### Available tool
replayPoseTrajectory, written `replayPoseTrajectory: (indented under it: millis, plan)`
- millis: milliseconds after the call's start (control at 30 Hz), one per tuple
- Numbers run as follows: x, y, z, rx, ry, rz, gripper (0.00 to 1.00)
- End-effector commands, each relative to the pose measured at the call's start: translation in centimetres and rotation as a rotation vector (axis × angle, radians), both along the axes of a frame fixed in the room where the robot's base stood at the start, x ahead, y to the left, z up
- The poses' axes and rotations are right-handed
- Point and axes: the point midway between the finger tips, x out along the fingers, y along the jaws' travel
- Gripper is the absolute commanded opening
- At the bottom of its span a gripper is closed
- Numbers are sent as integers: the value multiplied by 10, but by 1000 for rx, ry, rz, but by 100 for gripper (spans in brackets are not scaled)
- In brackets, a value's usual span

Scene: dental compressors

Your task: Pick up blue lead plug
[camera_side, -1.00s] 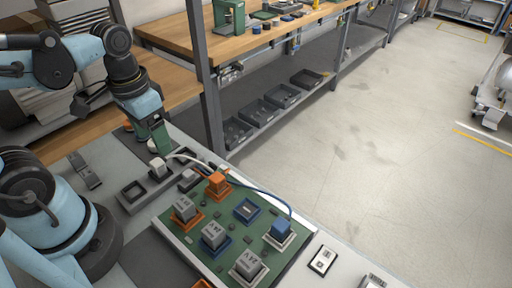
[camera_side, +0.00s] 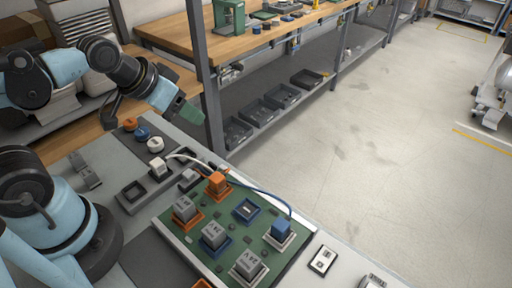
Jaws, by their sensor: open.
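The blue lead plug (camera_side: 281,228) is a small blue block at the right of the green board (camera_side: 225,247). It sits in a pale square socket, with a blue cable running from it back to the upper left. An empty blue-rimmed socket (camera_side: 246,210) lies to its left on the board. My gripper (camera_side: 190,112) is up and to the left of the plug, beyond the board and well apart from it. It is open, tilted toward the right, and nothing shows in it.
Grey blocks (camera_side: 214,234) and an orange plug (camera_side: 217,182) stand on the board. A white plug (camera_side: 158,167) with a white cable stands behind it, near round orange, blue and white knobs (camera_side: 143,132). A shelf post (camera_side: 205,80) rises close to my gripper.

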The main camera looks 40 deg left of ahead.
Motion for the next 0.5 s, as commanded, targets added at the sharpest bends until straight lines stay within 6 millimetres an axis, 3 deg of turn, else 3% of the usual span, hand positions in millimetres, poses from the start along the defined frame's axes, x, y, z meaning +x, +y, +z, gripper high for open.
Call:
replayPoseTrajectory:
  millis: [333,500]
  plan:
    - [2,-5,2,-10,14,-6,57]
    - [12,-43,14,-63,109,-33,57]
